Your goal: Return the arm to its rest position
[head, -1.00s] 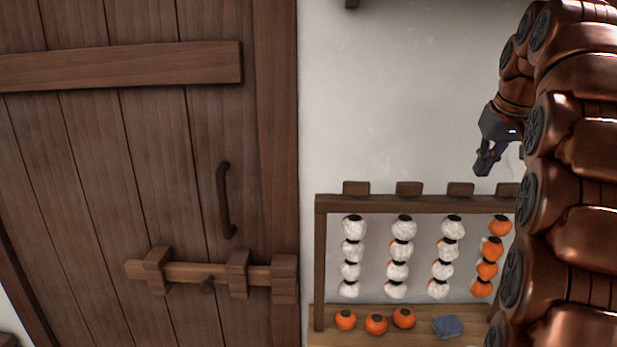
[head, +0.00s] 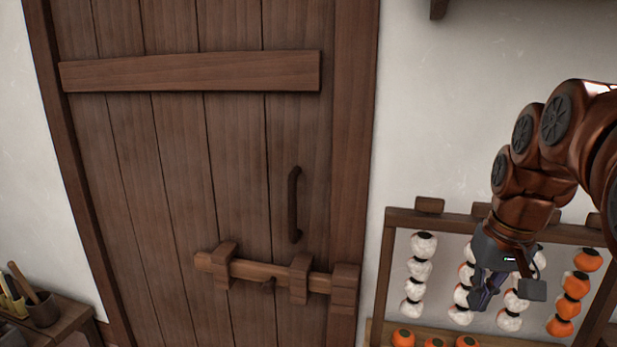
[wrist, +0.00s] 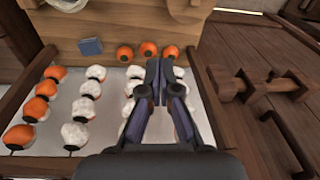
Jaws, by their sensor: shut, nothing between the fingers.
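My gripper (head: 483,292) hangs at the right of the head view, in front of the wooden rack with white and orange beads. It points downward and its fingers are together with nothing between them. My copper-coloured arm bends down to it from the right edge. In the wrist view the dark fingers of my gripper (wrist: 158,82) are closed in the middle of the picture, over the rack's pale backing.
The bead rack (head: 386,270) stands right of a plank door (head: 180,170) with a handle (head: 294,205) and a wooden bolt (head: 270,272) across it. Loose orange beads (head: 403,338) lie on the rack's ledge. A pot with tools (head: 42,310) stands at lower left. A blue block (wrist: 90,46) shows in the wrist view.

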